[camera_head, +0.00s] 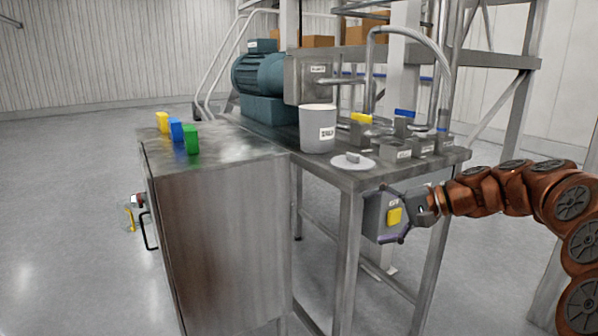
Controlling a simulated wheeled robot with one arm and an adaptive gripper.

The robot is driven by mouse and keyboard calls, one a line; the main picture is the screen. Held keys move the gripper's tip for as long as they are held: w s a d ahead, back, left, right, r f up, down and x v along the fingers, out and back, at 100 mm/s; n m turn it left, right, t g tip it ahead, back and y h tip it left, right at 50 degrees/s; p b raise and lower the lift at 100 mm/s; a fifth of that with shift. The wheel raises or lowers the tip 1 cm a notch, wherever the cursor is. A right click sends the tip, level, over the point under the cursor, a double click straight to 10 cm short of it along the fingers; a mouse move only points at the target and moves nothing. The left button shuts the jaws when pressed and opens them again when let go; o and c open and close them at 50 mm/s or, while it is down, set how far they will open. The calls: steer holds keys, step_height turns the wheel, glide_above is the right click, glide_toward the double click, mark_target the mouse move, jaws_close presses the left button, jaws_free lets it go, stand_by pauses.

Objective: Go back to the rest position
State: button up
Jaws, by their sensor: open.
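My gripper (400,215) is at the front right, at the end of my copper-coloured arm, which reaches in from the right edge. It is at a grey box with a yellow button (394,216) below the front edge of the machine table (350,178). Its fingers appear spread around the right part of the box. Whether they touch it cannot be told. I see nothing held in the gripper.
A metal cabinet (225,225) on the left carries yellow, blue (176,130) and green blocks. A white container (317,130), a round lid (353,163), a teal motor (258,75) and pipework stand on the table. Table legs and frame posts are close to my arm.

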steer(key=s+a+n+g+h+p, duration=0.2)
steer(key=s+a+h+p, duration=0.15)
steer(key=s, duration=0.65)
steer(key=s+a+n+g+h+p, duration=0.1)
steer(key=s+a+g+h+p, duration=0.3)
steer(key=s, duration=0.7)
steer(key=s+d+f+h+p, duration=0.1)
steer(key=s+d+p, duration=0.1)
steer(key=s, duration=0.4)
steer(key=s+d+f+n+h+p, duration=0.1)
steer(key=s+d+h+p, duration=0.1)
steer(key=s+d, duration=0.2)
steer(key=s+d+f+n+h+p, duration=0.1)
steer(key=s+d+p, duration=0.1)
steer(key=s, duration=0.8)
steer(key=shift+d+f+h, duration=0.35)
steer(key=shift+d, duration=0.2)
